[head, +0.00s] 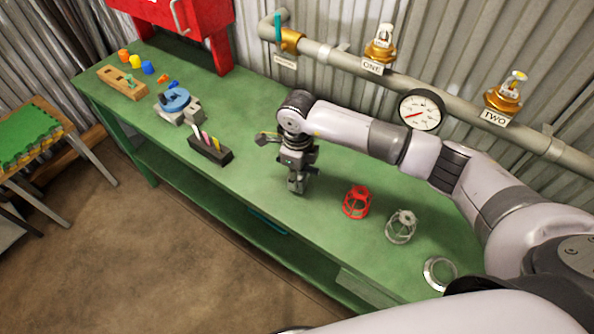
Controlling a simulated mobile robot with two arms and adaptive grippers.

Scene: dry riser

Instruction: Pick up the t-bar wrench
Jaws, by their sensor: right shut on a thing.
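My right gripper (297,186) points down over the middle of the green workbench (325,235), its fingertips close to the bench top. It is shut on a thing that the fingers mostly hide. I cannot make out the t-bar wrench clearly anywhere, so I cannot tell by sight whether it is the held thing. My left gripper is not in view.
A red cage (357,202), a grey cage (401,227) and a metal ring (439,272) stand right of the gripper. A black tool block (210,151) and a blue-topped fixture (175,101) stand left. A pipe with a gauge (421,111) runs behind.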

